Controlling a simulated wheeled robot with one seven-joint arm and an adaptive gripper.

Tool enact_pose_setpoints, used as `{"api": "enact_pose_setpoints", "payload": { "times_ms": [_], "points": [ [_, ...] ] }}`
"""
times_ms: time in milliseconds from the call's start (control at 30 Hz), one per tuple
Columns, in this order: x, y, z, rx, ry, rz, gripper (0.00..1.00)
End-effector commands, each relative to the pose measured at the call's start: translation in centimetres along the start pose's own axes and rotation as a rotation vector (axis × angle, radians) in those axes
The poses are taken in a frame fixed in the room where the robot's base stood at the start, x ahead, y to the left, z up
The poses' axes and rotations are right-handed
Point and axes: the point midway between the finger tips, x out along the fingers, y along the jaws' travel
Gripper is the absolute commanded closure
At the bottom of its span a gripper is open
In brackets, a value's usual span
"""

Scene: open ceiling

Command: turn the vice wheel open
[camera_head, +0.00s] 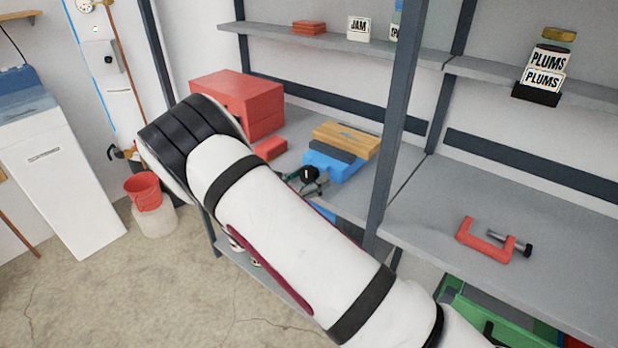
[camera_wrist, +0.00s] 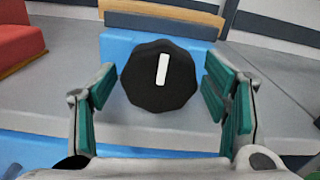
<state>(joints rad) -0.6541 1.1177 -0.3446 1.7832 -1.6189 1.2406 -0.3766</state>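The vice (camera_head: 333,163) is blue with a wooden block on top and sits on the middle shelf. Its wheel (camera_wrist: 160,90) is a black knob with flat-sided edges and a white bar mark, close to upright, in the wrist view. In the head view the wheel (camera_head: 309,173) is small and partly hidden by my gripper and arm. My gripper (camera_wrist: 160,86) is open, with one green-padded finger on each side of the wheel. Gaps show between the pads and the wheel, and I see no contact.
A red toolbox (camera_head: 238,100) and a small red box (camera_head: 270,148) stand left of the vice. A dark shelf post (camera_head: 395,125) rises to its right. A red clamp (camera_head: 484,240) lies on the right shelf, which is otherwise largely clear.

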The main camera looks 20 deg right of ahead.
Motion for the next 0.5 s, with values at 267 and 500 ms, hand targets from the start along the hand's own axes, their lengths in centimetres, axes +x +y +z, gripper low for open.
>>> {"api": "enact_pose_setpoints", "payload": {
  "times_ms": [267, 500],
  "points": [
    [-1.1, 0.2, 0.0, 0.001, 0.0, 0.004, 0.31],
    [-5.6, 0.2, 0.0, 0.0, 0.0, 0.006, 0.31]
  ]
}}
